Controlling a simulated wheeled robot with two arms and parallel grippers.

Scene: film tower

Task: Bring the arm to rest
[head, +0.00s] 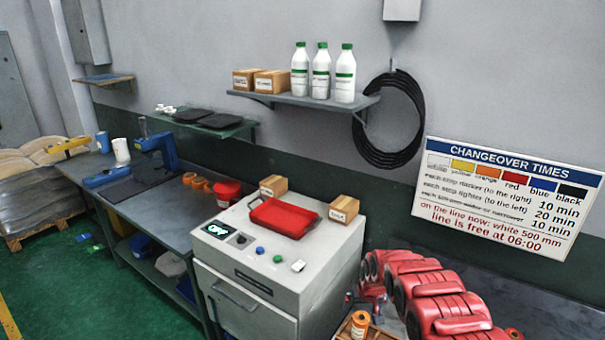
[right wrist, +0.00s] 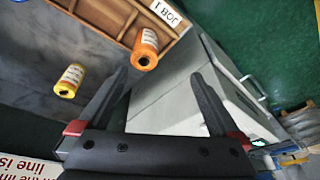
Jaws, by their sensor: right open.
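My right gripper (right wrist: 160,76) is open in the right wrist view, its two dark fingers apart with nothing between them. In the head view the right gripper (head: 366,299) is small and partly hidden, low in the picture beside the grey machine. An orange roll (right wrist: 145,48) with a white label stands at the wooden tray (right wrist: 118,22), just beyond the fingertips and apart from them. This orange roll also shows in the head view (head: 359,325). A yellow-orange roll (right wrist: 70,80) is outside the tray, left of the fingers. My left gripper is not in view.
The grey machine (head: 230,268) has a red tray (head: 284,218) and small boxes on top. A shelf (head: 290,98) above holds white bottles (head: 300,69) and cartons. A changeover sign (head: 505,195) hangs at right. A long workbench (head: 150,205) runs left; green floor lies before it.

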